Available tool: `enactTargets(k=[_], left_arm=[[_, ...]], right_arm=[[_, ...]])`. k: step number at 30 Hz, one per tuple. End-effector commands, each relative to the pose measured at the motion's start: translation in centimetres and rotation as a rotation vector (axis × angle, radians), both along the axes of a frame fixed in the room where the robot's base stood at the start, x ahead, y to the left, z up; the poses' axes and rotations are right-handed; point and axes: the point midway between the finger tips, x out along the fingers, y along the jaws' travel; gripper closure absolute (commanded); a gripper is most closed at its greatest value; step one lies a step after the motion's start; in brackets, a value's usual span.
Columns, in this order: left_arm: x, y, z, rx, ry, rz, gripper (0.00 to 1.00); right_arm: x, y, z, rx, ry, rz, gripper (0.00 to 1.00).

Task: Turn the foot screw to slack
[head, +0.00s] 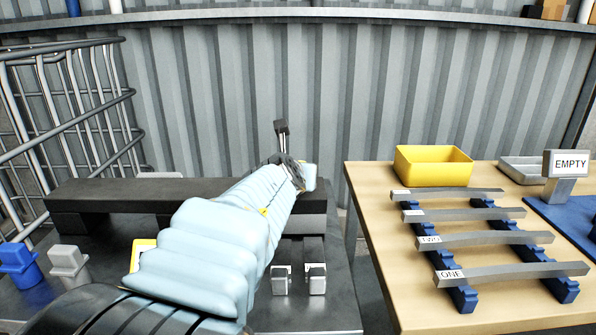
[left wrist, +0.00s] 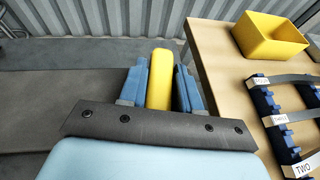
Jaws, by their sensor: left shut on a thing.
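My left gripper (left wrist: 158,82) is shut on a yellow, round-ended part (left wrist: 159,62), with one blue finger on each side of it. I cannot tell for sure whether this part is the foot screw. In the head view my left arm reaches up from the bottom, and its gripper (head: 300,172) is at the right end of a long dark bench-like bar (head: 140,190). The sleeve hides much of the bar. My right gripper is not in view.
A wooden table at right (head: 375,190) holds a yellow bin (head: 433,167), labelled grey bars (head: 510,273) on blue racks (head: 460,297), a grey tray (head: 520,170) and an EMPTY sign (head: 566,163). A wire cage (head: 75,120) stands left. Blue (head: 20,265) and grey (head: 70,265) blocks sit low left.

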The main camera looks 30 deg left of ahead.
Motion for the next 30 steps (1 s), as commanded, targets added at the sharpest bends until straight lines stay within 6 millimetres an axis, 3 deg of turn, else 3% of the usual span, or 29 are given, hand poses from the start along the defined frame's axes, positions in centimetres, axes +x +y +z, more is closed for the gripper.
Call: enactTargets(k=[12, 30], left_arm=[[0.0, -0.03, 0.1, 0.005, 0.0, 0.186, 0.98], [0.0, -0.1, 0.21, 0.001, -0.003, 0.216, 0.98]], right_arm=[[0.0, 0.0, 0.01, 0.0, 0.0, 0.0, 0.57], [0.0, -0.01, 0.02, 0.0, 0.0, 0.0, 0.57]])
